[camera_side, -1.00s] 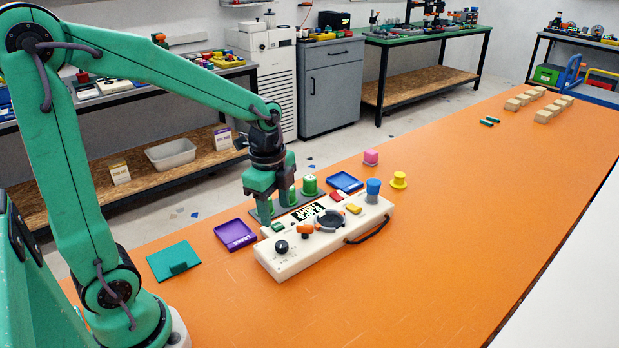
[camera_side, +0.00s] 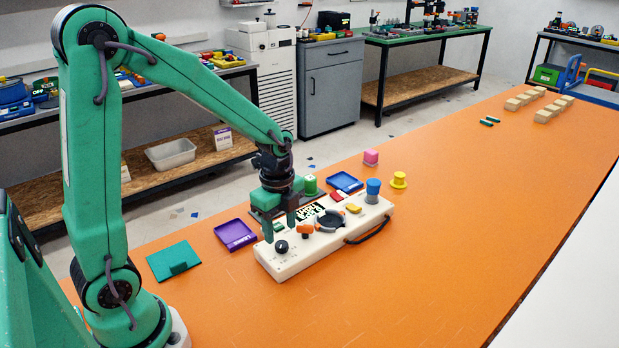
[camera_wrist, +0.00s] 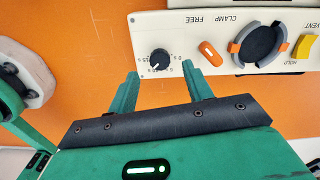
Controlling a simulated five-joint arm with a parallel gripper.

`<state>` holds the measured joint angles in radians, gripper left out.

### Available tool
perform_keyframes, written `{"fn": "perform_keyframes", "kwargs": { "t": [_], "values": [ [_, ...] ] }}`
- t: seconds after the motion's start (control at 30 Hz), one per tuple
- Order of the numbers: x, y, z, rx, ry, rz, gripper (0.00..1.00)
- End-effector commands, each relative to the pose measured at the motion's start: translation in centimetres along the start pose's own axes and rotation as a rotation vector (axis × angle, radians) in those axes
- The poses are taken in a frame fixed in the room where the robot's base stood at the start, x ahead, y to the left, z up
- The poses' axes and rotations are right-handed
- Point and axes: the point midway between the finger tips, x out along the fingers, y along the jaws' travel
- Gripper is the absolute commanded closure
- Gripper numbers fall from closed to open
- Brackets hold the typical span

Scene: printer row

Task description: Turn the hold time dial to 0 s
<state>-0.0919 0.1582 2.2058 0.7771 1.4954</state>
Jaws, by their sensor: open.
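The hold time dial is a small black knob (camera_side: 281,246) at the near left end of a white control box (camera_side: 300,262). In the wrist view the black dial (camera_wrist: 159,60) sits between and just beyond my fingertips, with a white pointer mark and small printed scale marks around it. My gripper (camera_side: 279,230) is open above the box's left end, pointing down. In the wrist view its two green fingers (camera_wrist: 160,70) straddle the dial from above, apart from each other and holding nothing. I cannot tell the exact scale value or whether a finger touches the dial.
An orange clamp lever (camera_wrist: 210,53), a round black holder (camera_wrist: 261,45) and a yellow rocker (camera_wrist: 304,46) stand on the box beside the dial. A purple tray (camera_side: 235,235) and a teal plate (camera_side: 174,261) lie to the left. The orange table is clear in front.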

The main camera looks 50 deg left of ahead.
Motion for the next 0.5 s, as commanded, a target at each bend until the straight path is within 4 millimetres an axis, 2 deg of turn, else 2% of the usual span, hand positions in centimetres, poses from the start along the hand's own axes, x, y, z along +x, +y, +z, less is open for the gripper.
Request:
{"fn": "perform_keyframes", "kwargs": {
  "t": [0.2, 0.5],
  "values": [
    [2.6, 0.1, 0.0, 0.0, 0.0, 0.004, 0.5],
    [4.1, 0.1, 0.0, 0.0, 0.0, 0.001, 0.5]
  ]
}}
